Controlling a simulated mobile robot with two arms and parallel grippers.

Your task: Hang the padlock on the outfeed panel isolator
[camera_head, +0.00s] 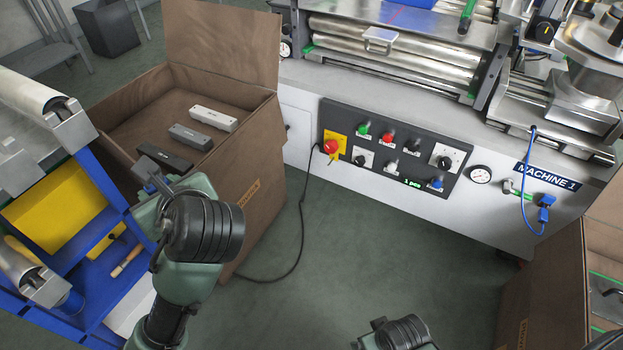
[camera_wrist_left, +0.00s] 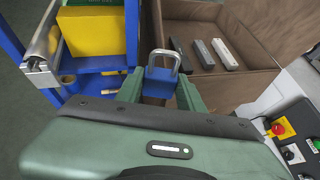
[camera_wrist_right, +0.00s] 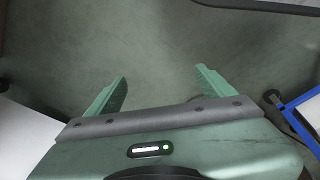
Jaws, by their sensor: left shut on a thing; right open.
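My left gripper (camera_head: 150,184) is shut on a blue padlock (camera_wrist_left: 162,73). In the left wrist view its steel shackle stands up beyond the fingertips. The padlock is above the floor, near the brown open box. A dark control panel (camera_head: 391,148) is on the front of the machine, far right of the padlock. It bears a red knob on a yellow plate (camera_head: 332,147) and black knobs on white plates. I cannot read which one is the outfeed panel isolator. My right gripper (camera_wrist_right: 160,85) is open and empty over the floor; in the head view it shows at the bottom edge.
The brown box (camera_head: 258,148) holds several grey and black bars. A blue shelf unit (camera_head: 100,285) stands at left with a yellow bin (camera_head: 60,212). A black cable (camera_head: 301,225) runs from the panel across the floor. Another box (camera_head: 545,290) stands at right.

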